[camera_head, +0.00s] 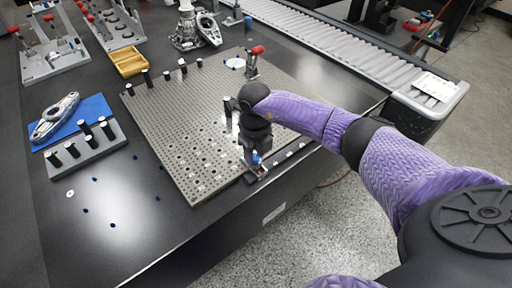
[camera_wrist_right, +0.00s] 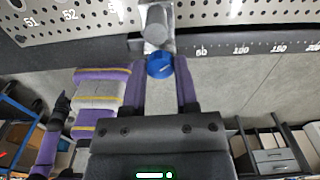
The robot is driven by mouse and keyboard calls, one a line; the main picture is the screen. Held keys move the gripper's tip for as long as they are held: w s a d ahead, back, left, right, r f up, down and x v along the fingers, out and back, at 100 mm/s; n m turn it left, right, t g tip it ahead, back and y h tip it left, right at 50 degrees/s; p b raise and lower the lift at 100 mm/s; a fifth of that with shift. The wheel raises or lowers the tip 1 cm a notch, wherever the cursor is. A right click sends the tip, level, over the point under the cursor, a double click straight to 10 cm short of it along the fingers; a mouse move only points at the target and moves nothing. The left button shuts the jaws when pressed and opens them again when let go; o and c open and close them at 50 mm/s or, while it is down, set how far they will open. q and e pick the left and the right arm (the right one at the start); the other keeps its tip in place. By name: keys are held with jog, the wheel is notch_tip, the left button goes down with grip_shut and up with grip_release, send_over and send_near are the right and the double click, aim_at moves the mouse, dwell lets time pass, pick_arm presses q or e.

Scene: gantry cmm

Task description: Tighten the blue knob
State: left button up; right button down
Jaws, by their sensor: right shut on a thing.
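The blue knob (camera_wrist_right: 160,66) sits at the end of a metal clamp (camera_wrist_right: 157,28) on the edge of the perforated plate (camera_wrist_right: 80,14), in the right wrist view. My right gripper (camera_wrist_right: 160,72) is shut on the knob, one finger on each side of it. In the head view the right gripper (camera_head: 256,164) points down at the near edge of the plate, and a small part of the blue knob (camera_head: 255,158) shows there. My left gripper is not seen in the head view.
The perforated plate (camera_head: 170,125) fills the middle of the dark table and bears several black pins and a red-tipped clamp (camera_head: 254,60). A grey pin block (camera_head: 88,150) and a blue mat (camera_head: 95,106) with a metal part lie left. A roller conveyor (camera_head: 340,54) runs behind.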

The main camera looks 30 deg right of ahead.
jog(key=m, duration=0.1)
jog(key=m+p, duration=0.1)
jog(key=shift+r+m+p, duration=0.25)
jog(key=shift+m+p, duration=0.05)
jog(key=shift+m, duration=0.1)
jog(key=shift+m+p, duration=0.45)
jog(key=shift+m, duration=0.45)
jog(key=shift+m+p, duration=0.65)
jog(key=shift+m, duration=0.55)
jog(key=shift+f+m+p, duration=0.1)
jog(key=shift+m+p, duration=0.45)
jog(key=shift+m, duration=0.55)
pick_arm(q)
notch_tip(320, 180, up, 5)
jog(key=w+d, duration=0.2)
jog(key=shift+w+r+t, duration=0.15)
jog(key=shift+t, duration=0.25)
pick_arm(e)
jog(key=shift+m, duration=0.3)
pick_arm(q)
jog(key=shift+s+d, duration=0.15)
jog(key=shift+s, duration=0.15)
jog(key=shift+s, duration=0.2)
